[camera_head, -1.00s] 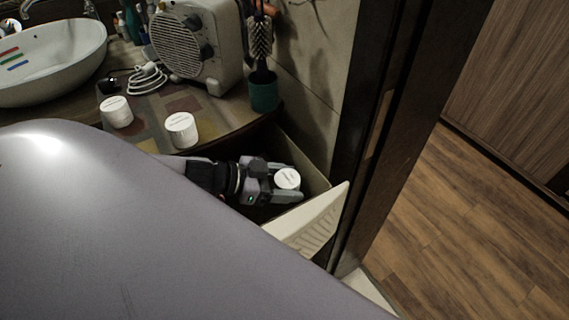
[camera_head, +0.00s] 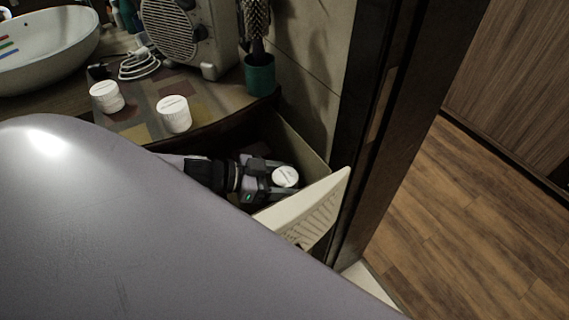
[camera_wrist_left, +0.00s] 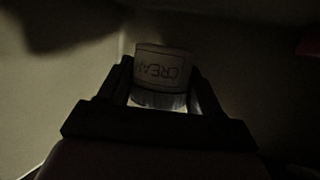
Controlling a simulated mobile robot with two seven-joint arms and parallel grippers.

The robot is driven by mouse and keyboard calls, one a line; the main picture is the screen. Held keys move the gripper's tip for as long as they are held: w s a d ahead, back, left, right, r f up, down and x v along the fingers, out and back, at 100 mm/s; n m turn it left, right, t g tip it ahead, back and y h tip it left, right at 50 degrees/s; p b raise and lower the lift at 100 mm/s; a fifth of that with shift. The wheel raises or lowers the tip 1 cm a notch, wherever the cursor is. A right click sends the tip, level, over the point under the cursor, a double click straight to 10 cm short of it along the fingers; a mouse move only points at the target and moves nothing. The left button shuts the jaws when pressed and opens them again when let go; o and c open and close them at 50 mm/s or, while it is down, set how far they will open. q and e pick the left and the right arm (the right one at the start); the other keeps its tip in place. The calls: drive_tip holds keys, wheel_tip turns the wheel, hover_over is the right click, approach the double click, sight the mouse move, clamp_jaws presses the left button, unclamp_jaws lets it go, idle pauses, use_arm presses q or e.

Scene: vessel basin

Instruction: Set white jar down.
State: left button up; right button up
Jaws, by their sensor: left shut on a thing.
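The white jar (camera_head: 285,177) is between the fingers of my left gripper (camera_head: 279,180), inside the open drawer (camera_head: 312,212). In the left wrist view the jar (camera_wrist_left: 163,68) carries the word CREAM, upside down in the picture, and the two dark fingers of my left gripper (camera_wrist_left: 162,90) are shut on its sides. The jar's underside and the drawer floor beneath it are hidden in the head view, so I cannot tell whether it touches the floor. My right gripper is not in view.
Two other white jars (camera_head: 173,114) (camera_head: 107,97) stand on the counter (camera_head: 140,130). A heater (camera_head: 190,35), a green cup with a brush (camera_head: 259,74) and a basin (camera_head: 45,50) stand behind. The drawer's front panel and a dark door frame (camera_head: 365,120) are close on the right.

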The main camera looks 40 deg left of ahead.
sight(278, 178)
use_arm(q)
drive_tip(key=o, duration=1.1)
drive_tip(key=shift+r, duration=0.5)
drive_tip(key=shift+p+v, duration=0.35)
drive_tip(key=shift+v, duration=2.15)
drive_tip(key=shift+p+v, duration=0.45)
drive_tip(key=shift+v, duration=0.8)
drive_tip(key=shift+r, duration=0.1)
drive_tip(key=shift+w, duration=0.1)
